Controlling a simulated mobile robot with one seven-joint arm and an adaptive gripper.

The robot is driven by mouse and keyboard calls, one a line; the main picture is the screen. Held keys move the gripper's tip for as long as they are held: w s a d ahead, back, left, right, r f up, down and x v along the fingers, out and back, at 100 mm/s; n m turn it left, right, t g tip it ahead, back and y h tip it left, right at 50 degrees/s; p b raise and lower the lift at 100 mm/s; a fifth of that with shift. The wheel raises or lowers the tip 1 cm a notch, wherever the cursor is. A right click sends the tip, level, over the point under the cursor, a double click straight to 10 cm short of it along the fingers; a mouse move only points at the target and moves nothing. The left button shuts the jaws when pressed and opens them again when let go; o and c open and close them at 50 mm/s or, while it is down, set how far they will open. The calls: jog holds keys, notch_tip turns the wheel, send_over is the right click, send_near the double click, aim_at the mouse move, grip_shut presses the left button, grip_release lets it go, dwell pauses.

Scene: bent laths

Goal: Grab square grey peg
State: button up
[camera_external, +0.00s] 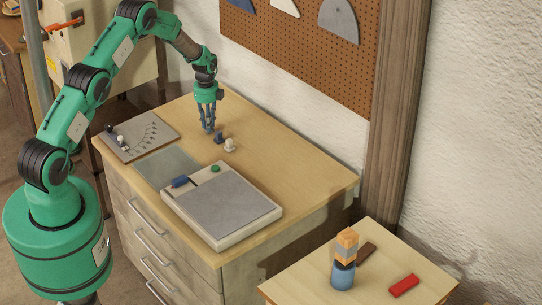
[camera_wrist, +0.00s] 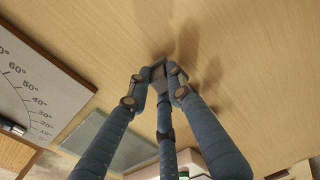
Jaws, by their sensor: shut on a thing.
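My gripper (camera_external: 207,130) is low over the back left part of the wooden workbench, fingers pointing down. In the wrist view its fingers (camera_wrist: 158,76) are closed together on a small square-ended grey-brown piece (camera_wrist: 158,71), which fits the square grey peg. Most of it is hidden by the fingers, and it cannot be made out in the external view. Whether it touches the bench top is unclear.
A dark blue-grey piece (camera_external: 219,137) and a white piece (camera_external: 229,145) stand just right of my gripper. An angle board (camera_external: 150,128), a grey-green mat (camera_external: 166,167) and a pale tray (camera_external: 250,232) lie nearer. The bench's right side (camera_external: 300,180) is clear.

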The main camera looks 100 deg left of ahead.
jog(key=shift+r, duration=0.45)
jog(key=shift+s+d+r, duration=0.1)
jog(key=shift+d+r, duration=0.1)
jog(key=shift+r, duration=0.6)
jog(key=s+d, duration=0.2)
jog(key=d, duration=0.2)
jog(key=s+d+r+b, duration=0.1)
jog(key=s+d, duration=0.1)
jog(key=d, duration=0.3)
jog(key=s+d, duration=0.2)
jog(key=d, duration=0.3)
jog(key=shift+s+r+b, duration=0.2)
jog(key=shift+s+b, duration=0.15)
grip_shut()
